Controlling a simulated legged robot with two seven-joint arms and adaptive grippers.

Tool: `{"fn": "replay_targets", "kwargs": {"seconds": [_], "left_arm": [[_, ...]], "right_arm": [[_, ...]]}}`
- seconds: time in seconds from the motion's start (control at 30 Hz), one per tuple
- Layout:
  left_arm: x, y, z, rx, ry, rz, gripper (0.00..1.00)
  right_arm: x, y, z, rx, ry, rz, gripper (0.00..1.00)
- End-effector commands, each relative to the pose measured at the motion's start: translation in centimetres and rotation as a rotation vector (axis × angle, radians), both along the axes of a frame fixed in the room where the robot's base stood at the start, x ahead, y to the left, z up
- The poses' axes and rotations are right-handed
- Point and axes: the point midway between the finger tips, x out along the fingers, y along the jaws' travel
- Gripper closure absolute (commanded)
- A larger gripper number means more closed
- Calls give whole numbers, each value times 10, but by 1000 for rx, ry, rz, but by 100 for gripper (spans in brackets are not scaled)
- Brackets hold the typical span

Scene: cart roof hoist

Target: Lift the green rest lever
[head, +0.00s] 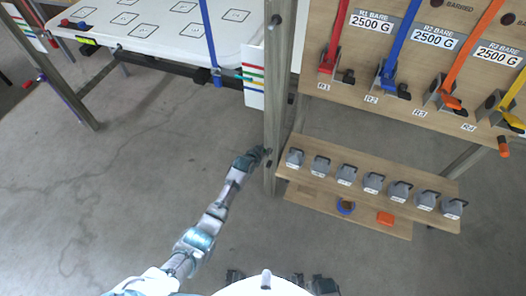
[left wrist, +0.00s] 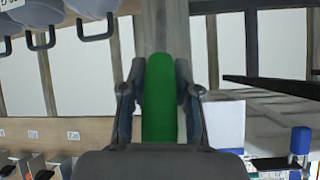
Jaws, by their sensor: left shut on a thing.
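The green rest lever (left wrist: 160,100) shows in the left wrist view as an upright green bar between the two fingers of my left gripper (left wrist: 160,95). The fingers are shut on it, one on each side. In the head view my left gripper (head: 260,154) is at the wooden post (head: 279,100), beside its left edge. The green lever cannot be made out there. My right gripper cannot be made out clearly in either view.
A wooden board (head: 425,105) with red, blue, orange and yellow straps stands right of the post. A shelf (head: 370,193) below holds several grey weights. A white panel table (head: 170,30) stands at upper left. The floor left of my arm is clear.

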Motion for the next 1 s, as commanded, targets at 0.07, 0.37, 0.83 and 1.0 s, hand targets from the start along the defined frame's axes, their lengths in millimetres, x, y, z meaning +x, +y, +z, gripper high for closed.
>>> {"fn": "replay_targets", "kwargs": {"seconds": [0.07,0.37,0.83,1.0], "left_arm": [[2,-1,4,-2,-6,0,100],[2,-1,4,-2,-6,0,100],[0,0,2,0,-1,-1,42],[-10,4,9,0,-1,-1,42]], "right_arm": [[-1,0,-1,0,1,0,60],[-1,0,-2,-1,3,0,60],[-1,1,0,2,-2,0,60],[-1,1,-1,1,-1,0,60]]}}
